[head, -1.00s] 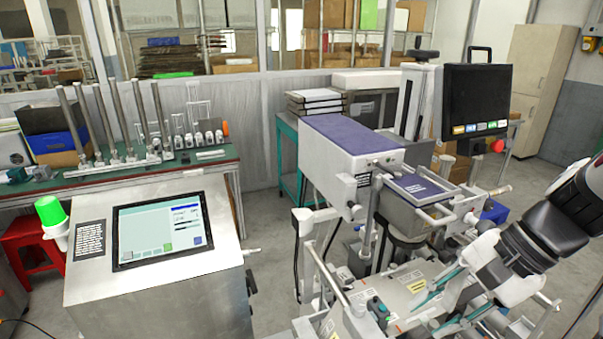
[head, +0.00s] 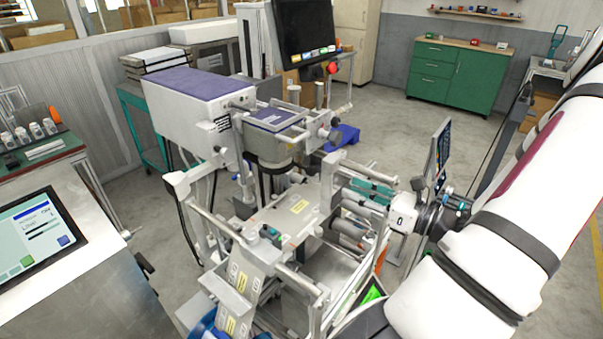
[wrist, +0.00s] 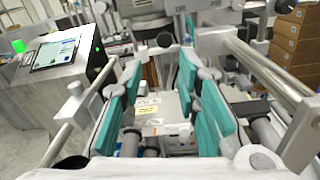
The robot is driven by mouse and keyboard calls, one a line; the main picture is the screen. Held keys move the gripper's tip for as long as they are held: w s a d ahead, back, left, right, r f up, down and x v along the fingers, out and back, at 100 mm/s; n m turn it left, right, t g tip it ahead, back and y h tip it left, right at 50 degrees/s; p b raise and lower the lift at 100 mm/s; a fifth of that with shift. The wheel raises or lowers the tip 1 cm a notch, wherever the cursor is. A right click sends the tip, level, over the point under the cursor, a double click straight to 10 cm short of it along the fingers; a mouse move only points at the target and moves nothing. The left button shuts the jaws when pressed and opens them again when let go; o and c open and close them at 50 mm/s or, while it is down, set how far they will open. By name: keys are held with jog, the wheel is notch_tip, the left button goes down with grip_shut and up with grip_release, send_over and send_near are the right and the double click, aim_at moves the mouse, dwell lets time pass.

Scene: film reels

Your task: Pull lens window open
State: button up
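The machine (head: 190,100) stands in the middle of the head view, with a purple-topped housing. Beside its right end is a small framed purple panel (head: 272,117) with a light bar along its edge, which may be the lens window. It looks closed, but I cannot be sure. My gripper (head: 362,196) is to the right of and nearer than this panel, apart from it, with teal pads pointing left. In the wrist view my gripper (wrist: 158,88) shows its teal pads spread wide with nothing held between them. I cannot pick out the lens window clearly there.
Metal rails and rods (head: 335,185) stand close around my gripper. A black monitor (head: 304,32) rises behind the panel. A touchscreen console (head: 35,240) is at left. A green cabinet (head: 458,75) stands at the back right, with open floor before it.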

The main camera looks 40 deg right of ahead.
aim_at(314, 172)
jog(key=w, duration=0.4)
jog(key=w+a, duration=0.1)
jog(key=w, duration=0.8)
jog(key=shift+w+a, duration=0.25)
jog(key=shift+f, duration=0.1)
grip_shut()
